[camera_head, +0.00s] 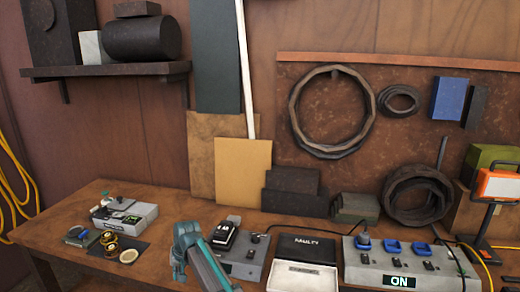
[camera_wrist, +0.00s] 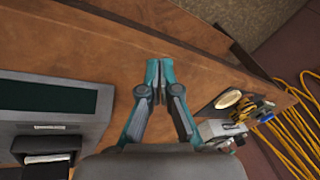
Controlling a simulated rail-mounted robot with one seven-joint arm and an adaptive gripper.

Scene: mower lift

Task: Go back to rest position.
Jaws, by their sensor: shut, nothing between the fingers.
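My gripper (camera_wrist: 158,72) is in the wrist view, with its teal and grey fingers brought together at the tips and nothing held. It is over the brown wooden bench (camera_wrist: 110,45), near its edge, and touches no object that I can see. In the head view, a teal part of my own arm rises at the bottom, left of a grey charger-like unit (camera_head: 240,262). The height of my fingertips above the bench is hard to tell.
A grey box with ON display (camera_head: 398,281), a MULTI case (camera_head: 305,249) and a lamp (camera_head: 497,186) stand to the right. A grey device (camera_head: 124,216) and round parts (camera_head: 110,247) lie left. Yellow cable (camera_wrist: 293,125) hangs past the bench. Bare wood lies between.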

